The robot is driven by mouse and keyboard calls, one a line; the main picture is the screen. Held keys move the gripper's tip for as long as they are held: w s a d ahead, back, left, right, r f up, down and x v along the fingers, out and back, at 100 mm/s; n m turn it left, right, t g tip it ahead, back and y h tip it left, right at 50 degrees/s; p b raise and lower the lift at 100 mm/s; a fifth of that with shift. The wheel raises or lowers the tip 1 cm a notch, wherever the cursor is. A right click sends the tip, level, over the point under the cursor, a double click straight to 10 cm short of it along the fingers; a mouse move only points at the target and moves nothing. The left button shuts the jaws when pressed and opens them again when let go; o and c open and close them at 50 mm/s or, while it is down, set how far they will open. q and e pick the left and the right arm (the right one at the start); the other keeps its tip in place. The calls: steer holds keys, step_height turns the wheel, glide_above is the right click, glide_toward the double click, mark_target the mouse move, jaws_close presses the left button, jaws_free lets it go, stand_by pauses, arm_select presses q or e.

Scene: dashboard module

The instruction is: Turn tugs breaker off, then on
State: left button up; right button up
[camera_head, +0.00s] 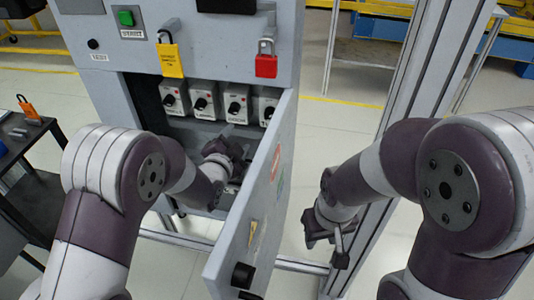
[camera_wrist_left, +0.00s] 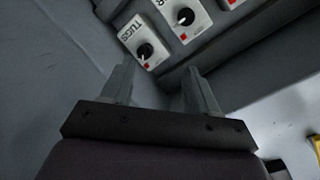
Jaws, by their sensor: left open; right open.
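The tugs breaker (camera_wrist_left: 145,50) is a white box with a black round knob and a small red mark, labelled TUGS in the left wrist view. In the head view, it appears to be the rightmost of the row (camera_head: 267,108), partly covered by the open cabinet door. My left gripper (camera_head: 228,140) is inside the cabinet, just below the breaker row. In the left wrist view its two fingers (camera_wrist_left: 158,78) are apart and empty, with the tugs knob a little beyond them. My right gripper (camera_head: 328,243) hangs outside the door, open and empty.
More breakers (camera_head: 204,100) stand left of the tugs breaker. The open grey door (camera_head: 262,190) separates my two grippers. Yellow (camera_head: 170,60) and red (camera_head: 266,65) padlocks hang on the panel above. A dark side table (camera_head: 35,135) is at the left; a metal post (camera_head: 400,110) is at right.

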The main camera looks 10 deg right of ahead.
mark_target(268, 117)
arm_select(q)
steer(key=d+f+m+t+h+b, duration=0.2)
steer(key=d+f+m+b, duration=0.1)
steer(key=d+f, duration=0.1)
steer(key=x, duration=0.8)
steer(key=b+x, duration=0.1)
steer(key=x, duration=0.3)
steer(key=shift+w+d+r, duration=0.15)
steer(key=shift+d+r, duration=0.1)
steer(key=shift+r, duration=0.15)
arm_select(e)
step_height(268, 117, down, 7)
steer(key=shift+s+a+r, duration=0.15)
steer(key=shift+s, duration=0.05)
arm_select(q)
steer(key=c, duration=1.1)
steer(key=shift+o, duration=0.2)
steer(key=shift+n, duration=0.3)
